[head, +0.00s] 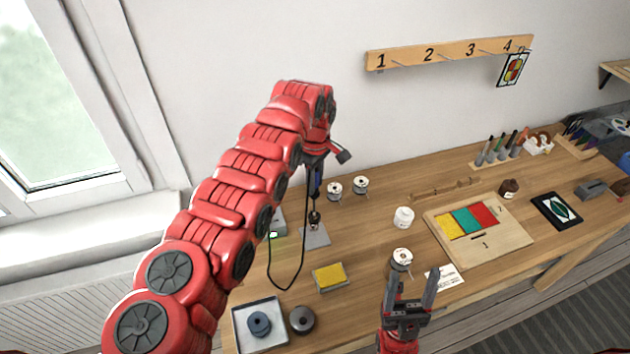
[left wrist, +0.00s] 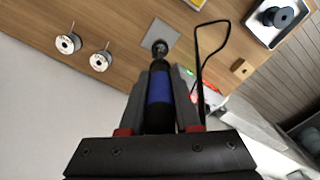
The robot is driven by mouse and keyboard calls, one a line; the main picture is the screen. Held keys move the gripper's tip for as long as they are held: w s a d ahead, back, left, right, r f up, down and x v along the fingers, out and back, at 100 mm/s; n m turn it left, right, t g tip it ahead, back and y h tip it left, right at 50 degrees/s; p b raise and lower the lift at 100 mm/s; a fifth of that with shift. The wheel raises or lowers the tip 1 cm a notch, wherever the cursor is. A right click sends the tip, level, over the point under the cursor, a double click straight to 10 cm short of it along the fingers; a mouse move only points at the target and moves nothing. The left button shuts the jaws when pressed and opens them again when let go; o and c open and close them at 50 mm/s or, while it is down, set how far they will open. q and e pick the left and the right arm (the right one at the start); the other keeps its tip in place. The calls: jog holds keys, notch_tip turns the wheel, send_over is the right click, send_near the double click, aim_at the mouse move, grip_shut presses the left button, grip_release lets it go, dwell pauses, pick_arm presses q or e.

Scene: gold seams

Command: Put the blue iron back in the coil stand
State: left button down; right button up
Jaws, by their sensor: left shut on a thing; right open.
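The blue iron (head: 316,184) is held upright, tip down, in my left gripper (head: 317,158) above the coil stand (head: 314,219). In the left wrist view the iron's blue handle (left wrist: 160,88) sits between the two fingers, and its dark front end points at the coil stand (left wrist: 160,47). The tip is at or just over the coil's mouth; I cannot tell whether it is inside. The stand's grey base plate (head: 317,238) lies flat on the bench. My right gripper (head: 411,276) is open and empty over the front of the bench.
The iron's black cord (head: 272,275) loops over the bench from a station (head: 278,222) with a green light. A yellow sponge (head: 329,276) lies in front of the stand. Two spools (head: 335,190) stand behind it to the right. A white tray (head: 238,335) is at the front left.

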aim_at(315, 199)
pick_arm(q)
jog(key=shift+f+b, duration=1)
jog(key=shift+f, duration=0.7)
dwell(0.8)
jog(key=shift+f+b, duration=1.35)
jog(key=shift+f, duration=0.45)
dwell(0.4)
jog(key=shift+f+b, duration=1.25)
jog(key=shift+f, duration=0.3)
dwell(0.3)
jog(key=shift+c, duration=0.3)
grip_release()
jog(key=shift+r, duration=0.15)
